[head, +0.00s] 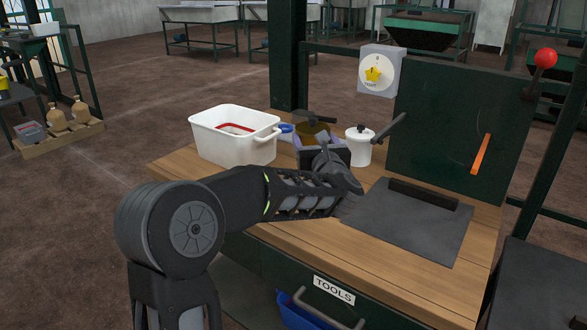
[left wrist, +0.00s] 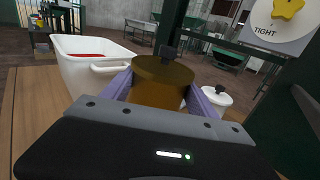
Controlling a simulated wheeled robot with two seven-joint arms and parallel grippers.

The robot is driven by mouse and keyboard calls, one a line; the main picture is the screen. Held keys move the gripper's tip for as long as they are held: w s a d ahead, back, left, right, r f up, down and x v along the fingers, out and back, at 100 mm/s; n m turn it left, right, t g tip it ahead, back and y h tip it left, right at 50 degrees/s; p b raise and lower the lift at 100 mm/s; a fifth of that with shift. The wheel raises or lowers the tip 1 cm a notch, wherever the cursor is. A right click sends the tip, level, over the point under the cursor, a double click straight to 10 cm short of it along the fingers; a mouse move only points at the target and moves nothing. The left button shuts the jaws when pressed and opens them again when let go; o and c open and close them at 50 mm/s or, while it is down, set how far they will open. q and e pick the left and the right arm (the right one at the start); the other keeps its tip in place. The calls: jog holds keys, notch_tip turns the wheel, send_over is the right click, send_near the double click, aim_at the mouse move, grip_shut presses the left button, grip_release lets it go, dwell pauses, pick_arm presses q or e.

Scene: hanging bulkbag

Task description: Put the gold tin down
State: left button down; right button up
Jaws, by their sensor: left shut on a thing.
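The gold tin (head: 314,131) is above the wooden bench (head: 400,256), behind my left forearm in the head view. In the left wrist view the gold tin (left wrist: 160,75) is upright between the two purple fingers, with a dark knob-like thing at its top. My left gripper (head: 322,154) is shut on the tin; the fingers also show in the left wrist view (left wrist: 160,92). The tin's bottom is hidden, so I cannot tell whether it touches the bench. My right gripper is not in view.
A white tub (head: 232,147) with something red inside stands left of the tin. A white lidded pot (head: 360,148) stands close on its right. A blue item (head: 286,129) lies behind. A dark mat (head: 405,222) and upright green panel (head: 450,120) occupy the right. Bare wood shows in front.

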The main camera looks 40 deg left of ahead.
pick_arm(q)
jog(key=shift+f, duration=1.05)
jog(key=shift+f, duration=0.15)
jog(key=shift+f+b, duration=0.35)
jog(key=shift+f, duration=2)
jog(key=shift+f+b, duration=0.2)
jog(key=shift+b, duration=0.1)
jog(key=shift+c, duration=1.1)
grip_release()
jog(key=shift+s+d+r+p, duration=0.1)
jog(key=shift+r+p, duration=0.05)
jog(key=shift+p, duration=0.2)
jog(key=v, duration=1.1)
jog(key=shift+s+d+b, duration=0.25)
jog(key=shift+d+b, duration=0.05)
jog(key=shift+b, duration=0.1)
